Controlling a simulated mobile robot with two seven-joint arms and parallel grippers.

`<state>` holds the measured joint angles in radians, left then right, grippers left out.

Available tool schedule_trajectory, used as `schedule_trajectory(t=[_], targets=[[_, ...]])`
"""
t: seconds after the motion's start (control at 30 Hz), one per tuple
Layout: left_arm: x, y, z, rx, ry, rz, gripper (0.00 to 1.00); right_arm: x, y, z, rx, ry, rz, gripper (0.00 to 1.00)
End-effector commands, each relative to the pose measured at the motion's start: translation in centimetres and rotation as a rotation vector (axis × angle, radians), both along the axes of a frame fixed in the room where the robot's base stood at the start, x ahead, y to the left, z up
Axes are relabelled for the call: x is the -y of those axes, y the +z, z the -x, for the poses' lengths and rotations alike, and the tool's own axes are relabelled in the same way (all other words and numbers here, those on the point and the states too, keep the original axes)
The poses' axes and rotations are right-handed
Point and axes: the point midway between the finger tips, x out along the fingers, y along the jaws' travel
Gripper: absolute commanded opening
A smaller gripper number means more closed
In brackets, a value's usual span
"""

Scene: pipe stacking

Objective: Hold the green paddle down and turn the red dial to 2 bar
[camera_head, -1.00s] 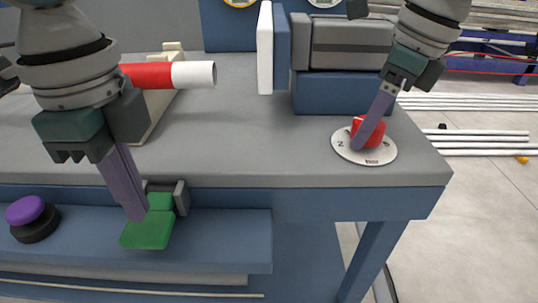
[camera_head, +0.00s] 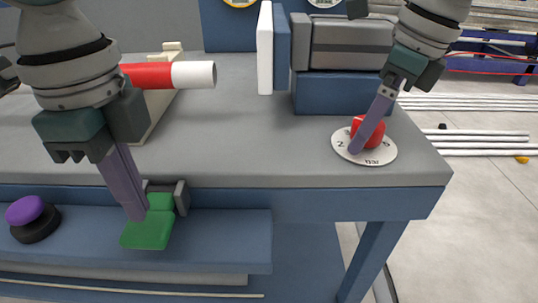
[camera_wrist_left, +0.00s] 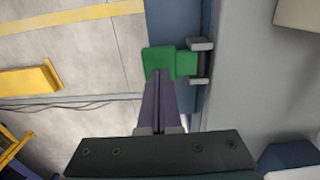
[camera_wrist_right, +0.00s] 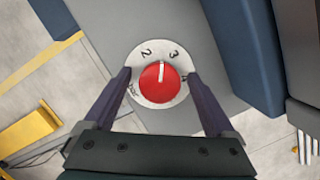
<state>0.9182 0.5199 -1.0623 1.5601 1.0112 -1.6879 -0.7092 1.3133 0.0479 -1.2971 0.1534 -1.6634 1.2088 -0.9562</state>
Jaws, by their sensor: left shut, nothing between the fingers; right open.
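The green paddle (camera_head: 148,234) juts from a grey bracket at the bench's front. My left gripper (camera_head: 136,216) is shut and empty, its fingertips at the paddle; contact looks likely but is not certain. The left wrist view shows the tips over the paddle (camera_wrist_left: 157,58). The red dial (camera_head: 372,133) sits on a round white scale plate (camera_head: 376,158) at the bench's right front corner. My right gripper (camera_head: 358,150) is open, with its fingers on either side of the dial (camera_wrist_right: 158,84). The dial's white pointer lies between the 2 and the 3 in the right wrist view.
A purple button (camera_head: 25,209) on a black base is left of the paddle. A red and white pipe (camera_head: 190,75) lies on a beige support at the back left. A grey and blue block assembly (camera_head: 345,70) stands behind the dial. The middle of the grey benchtop is clear.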

Motion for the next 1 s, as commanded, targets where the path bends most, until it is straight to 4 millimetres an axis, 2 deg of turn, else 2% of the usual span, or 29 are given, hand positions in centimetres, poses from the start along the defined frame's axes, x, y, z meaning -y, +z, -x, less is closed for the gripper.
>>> schedule_trajectory(t=[0.17,0.8,1.0], targets=[[0.0,1.1,-0.1,0.001,-0.001,0.002,0.00,0.0,0.0,0.0,0.000,0.000,0.000,0.90],[0.0,8.2,-0.1,0.003,0.000,0.001,0.00,0.0,0.0,0.0,0.000,0.000,0.000,0.90],[0.0,9.8,0.0,0.001,0.000,0.000,0.00,0.0,0.0,0.0,0.000,0.000,0.000,0.90]])
